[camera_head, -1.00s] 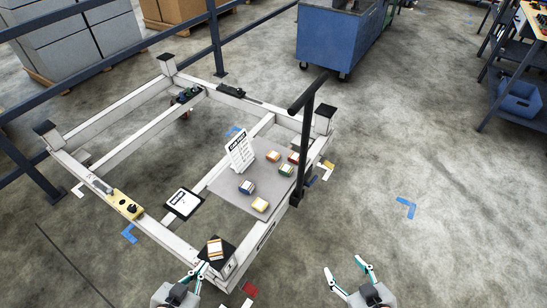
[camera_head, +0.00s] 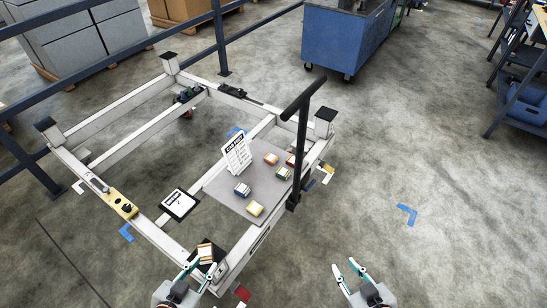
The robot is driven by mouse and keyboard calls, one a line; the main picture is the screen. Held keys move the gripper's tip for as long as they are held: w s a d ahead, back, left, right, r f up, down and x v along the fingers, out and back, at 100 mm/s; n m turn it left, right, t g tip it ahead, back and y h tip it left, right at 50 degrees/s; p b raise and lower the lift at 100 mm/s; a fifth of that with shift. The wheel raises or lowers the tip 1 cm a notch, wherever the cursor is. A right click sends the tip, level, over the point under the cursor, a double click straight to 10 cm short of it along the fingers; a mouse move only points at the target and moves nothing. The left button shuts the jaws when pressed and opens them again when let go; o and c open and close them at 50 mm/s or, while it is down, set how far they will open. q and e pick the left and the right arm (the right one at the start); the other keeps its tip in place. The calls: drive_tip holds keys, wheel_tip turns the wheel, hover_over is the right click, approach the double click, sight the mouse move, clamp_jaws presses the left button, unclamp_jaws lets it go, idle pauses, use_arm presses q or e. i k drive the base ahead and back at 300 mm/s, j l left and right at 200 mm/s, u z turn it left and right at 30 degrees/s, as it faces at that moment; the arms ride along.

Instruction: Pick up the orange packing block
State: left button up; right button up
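An orange-brown block with a white band (camera_head: 205,253) stands on the dark pad at the near corner of the white trolley frame (camera_head: 150,233). Another orange-looking block (camera_head: 271,158) lies on the grey panel (camera_head: 222,190) with red, green, blue and yellow blocks. I cannot tell for sure which the task means. My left gripper (camera_head: 200,269) is just in front of the corner block, fingers apart, with no visible grip on it. My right gripper (camera_head: 345,266) is open and empty over the floor, right of the trolley.
A dark upright handle (camera_head: 300,140) rises at the panel's right edge. A white sign (camera_head: 237,155) stands on the panel. A yellow control box (camera_head: 118,203) sits on the left beam. A blue cabinet (camera_head: 340,42) is behind.

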sight(271, 158)
drive_tip(key=i+l+u, duration=0.1)
drive_tip(key=l, duration=0.45)
drive_tip(key=i+l+u, duration=0.15)
drive_tip(key=l, duration=0.45)
drive_tip(key=i+l+u, duration=0.1)
drive_tip(key=i+l, duration=0.15)
drive_tip(key=l, duration=0.35)
drive_tip(key=i+l+u, duration=0.1)
drive_tip(key=l, duration=0.5)
drive_tip(key=i+l+u, duration=0.15)
drive_tip(key=l, duration=0.45)
drive_tip(key=k, duration=0.05)
